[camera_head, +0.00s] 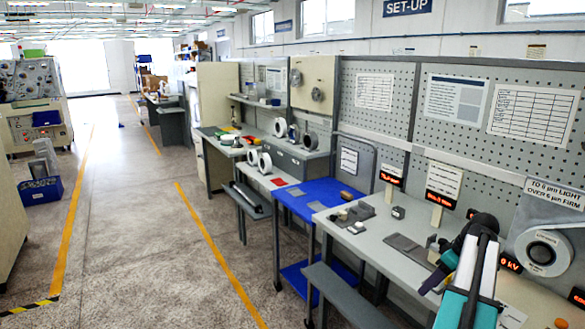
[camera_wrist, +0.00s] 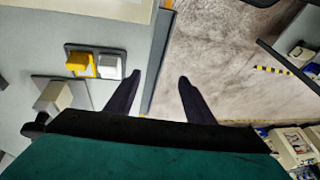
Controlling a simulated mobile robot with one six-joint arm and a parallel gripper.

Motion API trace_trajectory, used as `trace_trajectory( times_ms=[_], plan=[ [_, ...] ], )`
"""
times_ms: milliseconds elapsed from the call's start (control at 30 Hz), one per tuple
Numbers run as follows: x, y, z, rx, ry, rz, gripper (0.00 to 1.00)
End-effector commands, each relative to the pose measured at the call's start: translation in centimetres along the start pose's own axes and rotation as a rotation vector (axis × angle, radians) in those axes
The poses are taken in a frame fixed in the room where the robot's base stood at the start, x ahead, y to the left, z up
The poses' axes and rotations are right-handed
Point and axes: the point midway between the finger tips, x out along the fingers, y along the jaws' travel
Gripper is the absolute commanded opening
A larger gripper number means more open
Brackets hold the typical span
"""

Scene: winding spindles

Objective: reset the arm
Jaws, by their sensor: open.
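My gripper (camera_wrist: 160,85) is open in the wrist view, its two dark fingers apart with nothing between them. Its fingertips show over the edge of the grey workbench (camera_wrist: 30,130), with concrete floor in sight beyond. In the head view my arm stands at the lower right over the bench (camera_head: 395,222). My gripper (camera_head: 428,290) points down and left there, near the front edge of the bench, and its fingertips are small in that view.
A yellow block (camera_wrist: 80,62) and a grey block (camera_wrist: 110,66) sit on a dark plate on the bench, left of my fingers. A blue cart (camera_head: 318,190) adjoins the bench. A pegboard wall (camera_head: 395,122) with sheets stands behind. The aisle floor (camera_head: 135,230) is open to the left.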

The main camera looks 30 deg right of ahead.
Motion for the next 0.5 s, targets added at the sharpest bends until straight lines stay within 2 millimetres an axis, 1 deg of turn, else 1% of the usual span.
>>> trace_trajectory(
  times_ms=[33,233,367,500],
  plan=[
    [1.9,-1.1,-1.0,-0.020,-0.012,-0.026,0.49],
    [8.4,-5.0,-3.9,-0.087,-0.058,-0.109,0.49],
    [12.6,-7.9,-5.3,-0.130,-0.092,-0.161,0.49],
    [17.0,-11.3,-6.4,-0.172,-0.134,-0.212,0.49]
  ],
)
